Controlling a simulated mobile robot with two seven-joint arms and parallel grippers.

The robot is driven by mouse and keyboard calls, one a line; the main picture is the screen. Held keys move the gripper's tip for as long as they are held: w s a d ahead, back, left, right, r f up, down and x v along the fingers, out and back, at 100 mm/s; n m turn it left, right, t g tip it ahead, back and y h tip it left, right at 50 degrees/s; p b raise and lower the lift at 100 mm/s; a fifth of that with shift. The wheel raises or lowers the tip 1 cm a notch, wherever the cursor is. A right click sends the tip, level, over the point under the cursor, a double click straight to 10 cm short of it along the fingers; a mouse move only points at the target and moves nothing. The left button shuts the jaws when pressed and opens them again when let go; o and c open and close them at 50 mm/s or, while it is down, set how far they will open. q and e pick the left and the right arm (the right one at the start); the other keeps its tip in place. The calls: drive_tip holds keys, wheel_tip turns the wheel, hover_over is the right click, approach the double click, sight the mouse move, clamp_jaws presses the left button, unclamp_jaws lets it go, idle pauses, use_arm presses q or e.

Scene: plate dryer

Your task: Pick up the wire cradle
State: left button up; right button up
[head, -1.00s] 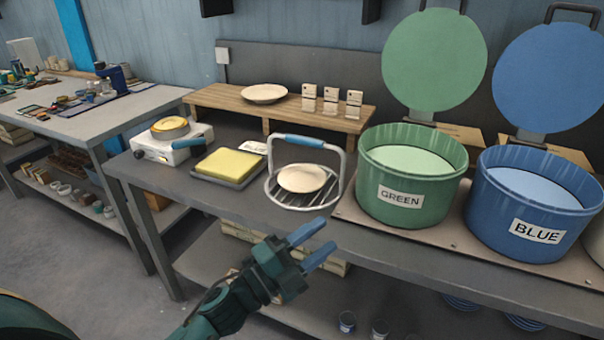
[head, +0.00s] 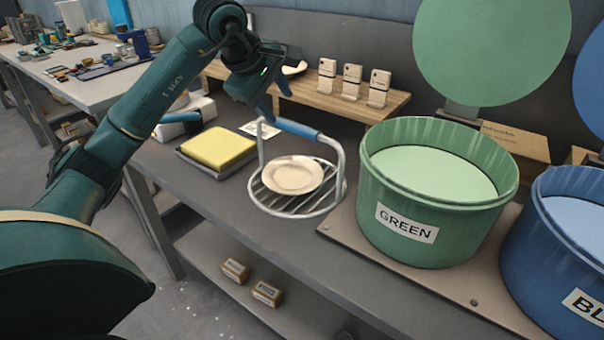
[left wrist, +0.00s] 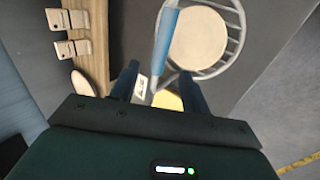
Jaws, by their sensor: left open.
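The wire cradle (head: 338,182) stands on the dark workbench, a round wire base with an upright hoop handle that has a blue grip (head: 297,128). A cream plate (head: 292,175) lies in it. In the left wrist view the plate (left wrist: 199,38) and the blue grip (left wrist: 166,40) show ahead of the fingers. My left gripper (head: 275,101) is above and behind the cradle's handle, fingers pointing down, apart from it as far as I can tell. In the left wrist view the left gripper (left wrist: 160,82) has its fingers spread with nothing held between them. My right gripper is not in view.
The green tub (head: 400,222) stands close right of the cradle, with the blue tub (head: 560,230) beyond. A yellow sponge on a tray (head: 218,148) lies to the left. A wooden shelf (head: 330,97) with several small tags stands behind. Bare bench lies in front of the cradle.

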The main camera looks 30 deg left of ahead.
sight(292, 125)
use_arm(q)
drive_tip(key=x, duration=1)
drive_tip(key=shift+s+d+f+p, duration=0.1)
drive_tip(key=shift+s+d+p, duration=0.1)
drive_tip(key=shift+p, duration=0.1)
drive_tip(key=shift+c, duration=0.6)
clamp_jaws()
